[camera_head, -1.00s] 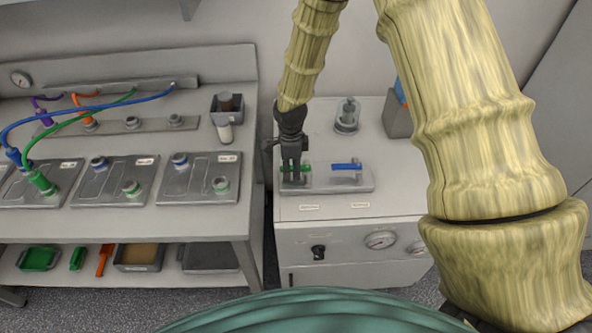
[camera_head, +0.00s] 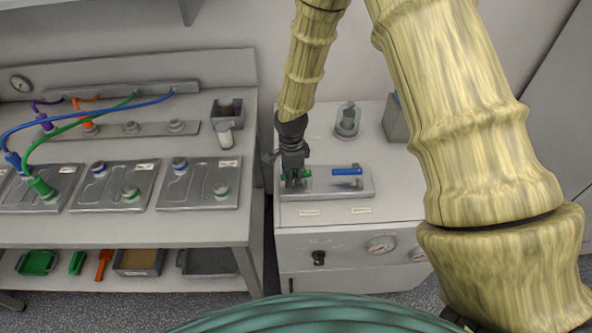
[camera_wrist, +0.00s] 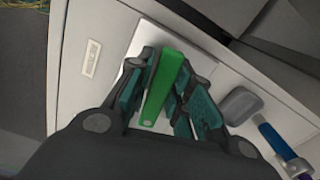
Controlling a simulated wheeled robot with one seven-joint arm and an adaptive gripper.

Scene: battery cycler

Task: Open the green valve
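The green valve handle (camera_wrist: 163,88) is a flat green bar that runs between the two fingers of my gripper (camera_wrist: 164,82) in the wrist view. The finger pads lie close against both sides of it, and my gripper looks shut on it. In the head view, my gripper (camera_head: 294,178) points down over the left end of the grey valve plate (camera_head: 318,187). Only small bits of the green handle (camera_head: 283,177) show beside the fingers there. The valve's base is mostly hidden by my gripper.
A blue valve handle (camera_head: 347,171) stands to the right on the same plate and also shows in the wrist view (camera_wrist: 277,141). A glass jar (camera_head: 347,122) and a grey box (camera_head: 395,122) stand behind. A workbench (camera_head: 120,230) with hoses and battery plates is at left.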

